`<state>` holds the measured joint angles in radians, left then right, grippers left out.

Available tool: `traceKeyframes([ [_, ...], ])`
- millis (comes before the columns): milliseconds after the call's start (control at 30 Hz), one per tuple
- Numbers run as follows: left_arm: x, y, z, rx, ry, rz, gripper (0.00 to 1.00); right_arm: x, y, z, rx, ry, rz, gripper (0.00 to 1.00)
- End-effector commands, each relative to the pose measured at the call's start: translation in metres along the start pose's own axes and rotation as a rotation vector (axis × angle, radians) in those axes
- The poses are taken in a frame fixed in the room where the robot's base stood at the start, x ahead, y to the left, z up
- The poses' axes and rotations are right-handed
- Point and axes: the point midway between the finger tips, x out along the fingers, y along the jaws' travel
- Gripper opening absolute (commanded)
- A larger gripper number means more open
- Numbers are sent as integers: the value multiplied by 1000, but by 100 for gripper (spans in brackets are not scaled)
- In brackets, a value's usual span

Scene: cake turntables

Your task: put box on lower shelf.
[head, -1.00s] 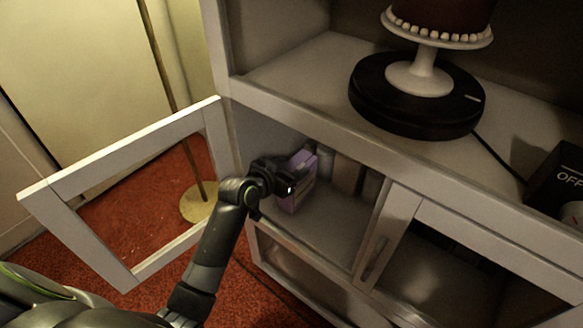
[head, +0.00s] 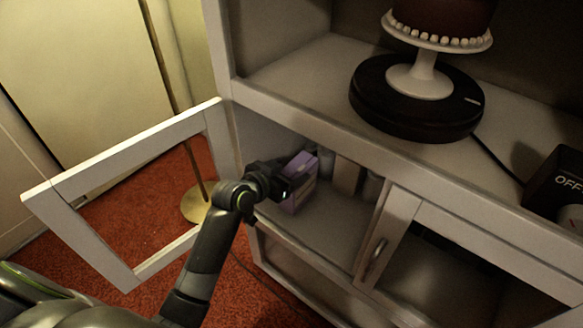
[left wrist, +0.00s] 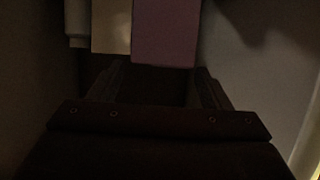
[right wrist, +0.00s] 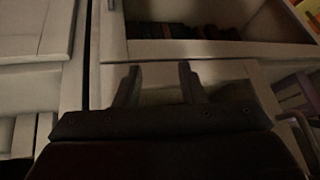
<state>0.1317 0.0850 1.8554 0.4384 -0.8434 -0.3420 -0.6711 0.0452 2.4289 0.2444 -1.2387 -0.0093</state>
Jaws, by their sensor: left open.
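A purple box (head: 302,181) stands upright on the lower shelf (head: 330,222), inside the cabinet's left compartment. My left gripper (head: 284,184) is at the compartment's opening, at the left side of the box. In the left wrist view the purple box (left wrist: 165,32) is just beyond the open fingers (left wrist: 157,88), with nothing between them; the picture is dark. My right gripper (right wrist: 158,82) shows only in the right wrist view, fingers apart and empty, in front of cabinet fronts.
An open framed door (head: 130,160) swings out on the left. Other items, one a tan box (head: 346,176), stand behind on the shelf. Above, a black turntable (head: 415,110) carries a cake stand (head: 425,78). A brass lamp base (head: 196,205) stands on the red carpet.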

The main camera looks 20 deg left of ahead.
Motion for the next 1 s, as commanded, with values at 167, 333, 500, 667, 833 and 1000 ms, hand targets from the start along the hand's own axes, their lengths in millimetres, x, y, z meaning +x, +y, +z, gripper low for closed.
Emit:
traceKeyframes([
  [167, -32, -1, -2, 1, -2, -1, 72, -3, -2, 27, 15, -146, -9, 36],
  [333, -68, 0, -1, 3, -2, -1, 72, 3, 3, 37, 22, -201, 8, 36],
  [500, -90, 0, -1, 1, -1, 0, 72, 9, 7, 41, 24, -222, 22, 36],
  [667, -98, 0, -1, 1, 0, 1, 72, 11, 8, 43, 24, -230, 27, 36],
  [833, -100, 1, 4, -5, -11, 0, 72, 12, 8, 44, 24, -231, 28, 36],
  [1000, -125, 10, 65, -85, -174, -23, 72, 12, 8, 44, 24, -230, 28, 36],
])
